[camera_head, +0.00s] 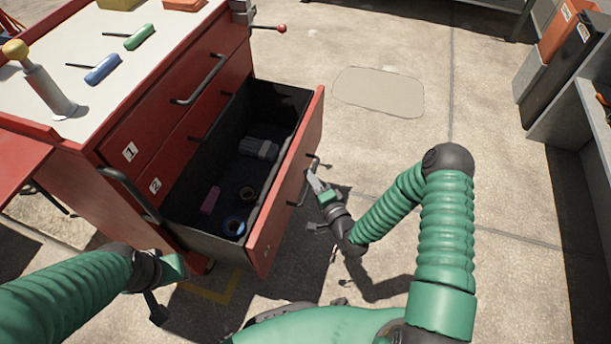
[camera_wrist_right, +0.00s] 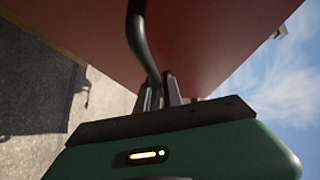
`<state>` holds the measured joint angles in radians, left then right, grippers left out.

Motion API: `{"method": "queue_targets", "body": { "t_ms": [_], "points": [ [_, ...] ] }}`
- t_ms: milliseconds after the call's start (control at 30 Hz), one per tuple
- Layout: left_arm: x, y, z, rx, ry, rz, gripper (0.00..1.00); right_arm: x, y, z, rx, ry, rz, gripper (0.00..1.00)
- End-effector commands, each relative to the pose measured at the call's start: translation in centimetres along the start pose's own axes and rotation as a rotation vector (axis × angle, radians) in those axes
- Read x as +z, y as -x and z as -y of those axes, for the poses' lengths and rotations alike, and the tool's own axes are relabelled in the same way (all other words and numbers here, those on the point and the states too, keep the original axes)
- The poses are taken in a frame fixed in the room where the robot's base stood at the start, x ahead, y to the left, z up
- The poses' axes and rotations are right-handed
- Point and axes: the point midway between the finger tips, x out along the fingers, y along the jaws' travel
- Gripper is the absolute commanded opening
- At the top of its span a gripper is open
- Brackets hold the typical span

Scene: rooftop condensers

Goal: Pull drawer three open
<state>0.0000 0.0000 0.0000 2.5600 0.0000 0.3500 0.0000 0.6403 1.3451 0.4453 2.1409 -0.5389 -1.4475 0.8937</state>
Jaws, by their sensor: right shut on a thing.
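A red tool cabinet (camera_head: 75,150) stands at the left of the head view, with drawers marked 1 and 2 above an open drawer. In the right wrist view the handle (camera_wrist_right: 142,45) runs down between the fingers (camera_wrist_right: 162,92), against the red front. My left gripper (camera_head: 158,305) is low beside the cabinet, its jaws unclear.
Screwdrivers (camera_head: 102,69) lie on the cabinet top. Shelving (camera_head: 575,115) stands at the right; concrete floor between is clear.

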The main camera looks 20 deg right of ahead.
Motion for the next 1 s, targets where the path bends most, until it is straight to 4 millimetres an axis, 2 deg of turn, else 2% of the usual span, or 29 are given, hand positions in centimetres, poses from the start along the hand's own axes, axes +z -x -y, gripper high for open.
{"method": "queue_targets", "body": {
  "t_ms": [33, 267, 300, 433, 767, 867, 1000],
  "points": [
    [0.0, -0.1, 0.0, 0.000, 0.000, 0.000, 0.36, 0.2, 0.2, -0.5, 0.013, -0.002, 0.005, 0.00],
    [0.0, -0.1, 0.0, 0.000, 0.000, 0.000, 0.36, 0.2, 0.2, -0.6, 0.014, -0.001, 0.005, 0.00],
    [0.0, -0.1, 0.0, 0.000, 0.000, 0.000, 0.36, 0.2, 0.2, -0.6, 0.014, -0.001, 0.005, 0.15],
    [0.0, -0.1, 0.0, 0.000, 0.000, 0.000, 0.36, 0.2, 0.1, -0.4, 0.011, -0.001, 0.004, 0.32],
    [0.0, 0.1, 0.0, 0.000, 0.000, 0.000, 0.36, 0.0, 0.3, -0.1, 0.004, 0.000, 0.001, 0.33],
    [-0.2, 0.7, 0.0, 0.000, 0.000, 0.000, 0.36, 0.0, 1.4, 0.0, 0.007, -0.001, 0.002, 0.33],
    [-0.5, 2.1, 0.0, 0.000, 0.000, 0.000, 0.36, 0.0, 4.8, 0.2, 0.010, -0.003, 0.001, 0.33]
  ]
}}
